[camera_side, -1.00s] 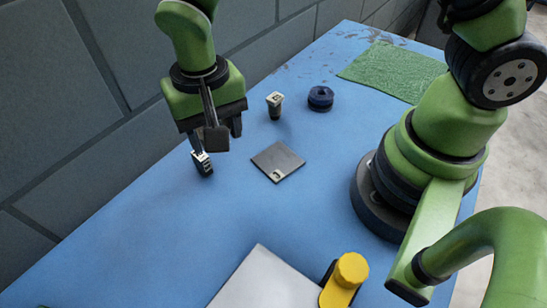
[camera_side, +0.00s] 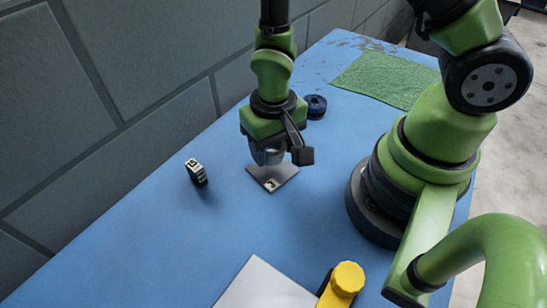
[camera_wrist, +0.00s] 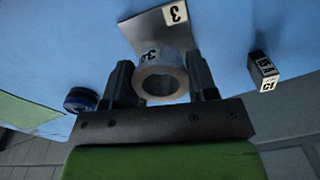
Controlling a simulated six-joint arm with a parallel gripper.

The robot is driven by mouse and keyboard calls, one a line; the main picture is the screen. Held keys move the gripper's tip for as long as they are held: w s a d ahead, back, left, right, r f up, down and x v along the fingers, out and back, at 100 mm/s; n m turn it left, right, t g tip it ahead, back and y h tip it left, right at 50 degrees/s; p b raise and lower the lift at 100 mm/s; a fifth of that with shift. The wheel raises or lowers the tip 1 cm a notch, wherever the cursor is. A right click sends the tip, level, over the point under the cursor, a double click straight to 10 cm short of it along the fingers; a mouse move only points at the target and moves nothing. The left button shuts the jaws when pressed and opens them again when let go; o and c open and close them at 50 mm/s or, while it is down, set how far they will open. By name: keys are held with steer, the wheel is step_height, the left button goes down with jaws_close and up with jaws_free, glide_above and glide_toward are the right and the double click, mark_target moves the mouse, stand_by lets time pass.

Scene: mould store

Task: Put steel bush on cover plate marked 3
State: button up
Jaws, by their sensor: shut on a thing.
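The steel bush (camera_wrist: 160,78), a grey ring with a number label on its side, is between the two fingers of my gripper (camera_wrist: 159,82) in the wrist view. My gripper is shut on it. In the side view the bush (camera_side: 266,156) is just below my gripper (camera_side: 268,150), over the far part of the cover plate. The cover plate (camera_side: 274,176) is a flat grey square with a 3 label at its near corner; it also shows in the wrist view (camera_wrist: 148,32). I cannot tell whether the bush touches the plate.
A small dark block with white labels (camera_side: 197,172) stands left of the plate. A dark blue round part (camera_side: 316,105) is behind my gripper. A green cloth (camera_side: 385,78) lies at the back right. A white sheet (camera_side: 262,287) and a yellow-knobbed part (camera_side: 347,279) are in front.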

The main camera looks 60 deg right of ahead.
steer(key=shift+f, duration=1.7)
steer(key=shift+f, duration=0.1)
steer(key=o, duration=1)
step_height(320, 180, up, 12)
step_height(320, 180, up, 12)
steer(key=f+t+y, duration=0.1)
steer(key=t, duration=0.3)
glide_above(273, 171)
steer(key=s+d, duration=0.2)
steer(key=d, duration=0.1)
steer(key=s+r+t, duration=0.1)
steer(key=s+r, duration=0.1)
steer(key=s+r+t, duration=0.1)
steer(key=s+r, duration=0.1)
steer(key=s+r+t+y, duration=0.1)
steer(key=r, duration=0.2)
steer(key=shift+s+d+r, duration=0.1)
steer(key=shift+s+d, duration=0.2)
steer(key=shift+s, duration=0.1)
